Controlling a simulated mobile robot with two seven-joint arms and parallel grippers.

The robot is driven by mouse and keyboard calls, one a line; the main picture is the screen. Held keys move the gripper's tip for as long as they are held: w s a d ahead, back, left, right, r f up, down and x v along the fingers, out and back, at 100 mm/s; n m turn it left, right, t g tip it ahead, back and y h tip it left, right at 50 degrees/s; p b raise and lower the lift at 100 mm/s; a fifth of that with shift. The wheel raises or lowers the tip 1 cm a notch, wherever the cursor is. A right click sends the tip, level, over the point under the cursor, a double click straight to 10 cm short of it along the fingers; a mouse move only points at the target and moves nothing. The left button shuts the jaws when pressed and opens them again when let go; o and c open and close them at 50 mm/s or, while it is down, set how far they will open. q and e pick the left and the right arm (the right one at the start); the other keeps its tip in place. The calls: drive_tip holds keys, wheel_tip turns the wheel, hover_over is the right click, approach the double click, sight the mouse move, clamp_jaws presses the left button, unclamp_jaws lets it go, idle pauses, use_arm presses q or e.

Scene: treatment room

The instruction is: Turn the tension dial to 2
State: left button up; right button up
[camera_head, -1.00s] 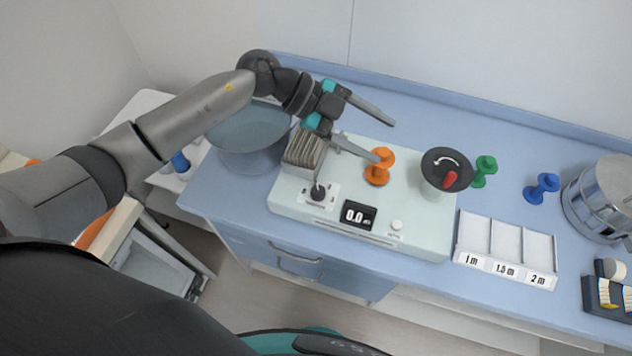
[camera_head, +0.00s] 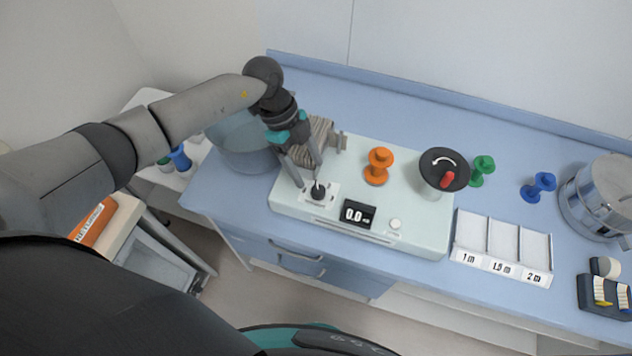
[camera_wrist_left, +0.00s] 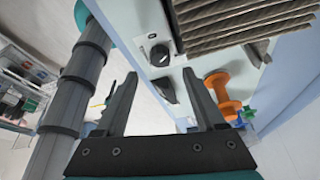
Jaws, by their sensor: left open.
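The tension dial (camera_head: 318,191) is a small black knob on a white plate at the left front of the pale machine (camera_head: 410,218). It also shows in the left wrist view (camera_wrist_left: 159,54), with a light pointer mark; its setting is too small to read. My left gripper (camera_head: 309,184) is open, pointing down, with its fingers close by the dial on its left and far side. In the left wrist view my left gripper (camera_wrist_left: 165,100) shows nothing between its fingers. I cannot tell whether a finger touches the dial. My right gripper is not in view.
A ridged grey block (camera_head: 318,142) stands just behind the gripper. An orange spool (camera_head: 378,166), a black crank wheel with red handle (camera_head: 445,168) and a 0.0 display (camera_head: 357,214) are on the machine. A labelled white tray (camera_head: 503,245) lies to the right.

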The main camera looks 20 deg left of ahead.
sight(318, 189)
use_arm(q)
drive_tip(key=x, duration=0.6)
drive_tip(key=shift+d+f, duration=0.1)
drive_tip(key=shift+f, duration=0.15)
clamp_jaws()
idle(0.3)
